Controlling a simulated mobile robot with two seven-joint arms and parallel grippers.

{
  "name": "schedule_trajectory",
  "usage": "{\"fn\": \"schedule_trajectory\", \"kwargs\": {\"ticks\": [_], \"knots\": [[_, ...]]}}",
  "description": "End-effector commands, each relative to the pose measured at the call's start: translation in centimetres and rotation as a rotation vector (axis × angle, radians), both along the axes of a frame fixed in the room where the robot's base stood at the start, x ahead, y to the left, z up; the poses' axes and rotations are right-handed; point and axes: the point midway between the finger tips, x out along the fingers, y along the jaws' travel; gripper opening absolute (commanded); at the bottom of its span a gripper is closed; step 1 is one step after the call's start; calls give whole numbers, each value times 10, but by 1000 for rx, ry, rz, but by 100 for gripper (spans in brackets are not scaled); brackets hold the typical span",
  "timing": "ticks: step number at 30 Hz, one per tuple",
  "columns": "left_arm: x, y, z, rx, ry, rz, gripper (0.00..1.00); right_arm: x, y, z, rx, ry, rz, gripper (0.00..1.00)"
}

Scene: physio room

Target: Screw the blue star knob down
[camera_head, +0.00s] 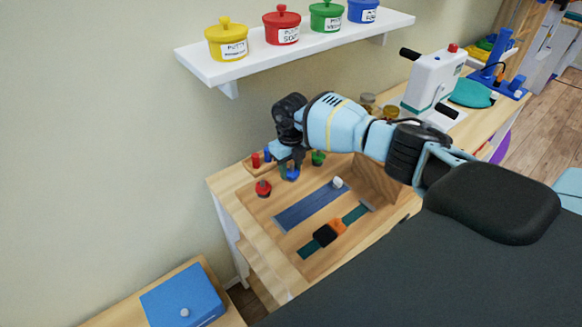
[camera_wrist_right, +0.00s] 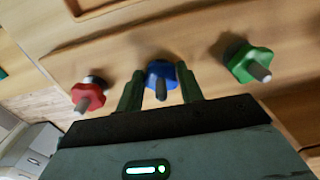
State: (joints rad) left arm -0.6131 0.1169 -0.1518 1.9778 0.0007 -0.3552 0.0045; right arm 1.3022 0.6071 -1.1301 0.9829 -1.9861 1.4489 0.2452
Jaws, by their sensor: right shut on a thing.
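The blue star knob (camera_head: 293,174) sits on the wooden board between a red knob (camera_head: 263,188) and a green knob (camera_head: 318,158). In the right wrist view the blue knob (camera_wrist_right: 161,75) has a grey threaded stud at its centre. My right gripper (camera_head: 290,168) is over it from above, and its two fingers (camera_wrist_right: 161,92) are shut on the knob from both sides. The red knob (camera_wrist_right: 89,95) and the green knob (camera_wrist_right: 250,63) stand apart from the fingers. How far down the blue knob sits is hard to tell. My left gripper is not in view.
The wooden board (camera_head: 262,215) also carries a blue strip (camera_head: 310,207) and a dark strap with an orange-black buckle (camera_head: 328,233). A white shelf (camera_head: 300,50) with coloured pots is above on the wall. A white device (camera_head: 433,82) stands to the right. A blue box (camera_head: 180,295) is lower left.

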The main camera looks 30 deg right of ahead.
Motion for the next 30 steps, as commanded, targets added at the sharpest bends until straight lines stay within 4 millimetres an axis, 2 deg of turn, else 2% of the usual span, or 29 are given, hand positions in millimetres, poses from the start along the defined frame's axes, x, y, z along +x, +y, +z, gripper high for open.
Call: {"fn": "schedule_trajectory", "kwargs": {"ticks": [1, 8, 9, 14, 23, 26, 30], "knots": [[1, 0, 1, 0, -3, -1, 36, 4, -2, 8, 0, -14, -5, 14], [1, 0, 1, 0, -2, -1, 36, 4, -2, 8, 1, -15, -5, 14], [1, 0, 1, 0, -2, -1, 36, 4, -2, 8, 0, -15, -5, 39], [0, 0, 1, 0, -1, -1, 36, 3, -1, 6, 1, -11, -3, 59], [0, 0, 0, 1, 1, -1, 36, 2, -1, 4, 0, -6, -1, 59], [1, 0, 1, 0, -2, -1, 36, 2, -1, 13, 1, -8, -1, 59], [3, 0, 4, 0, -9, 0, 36, 2, -1, 35, 0, -11, -1, 59]]}}
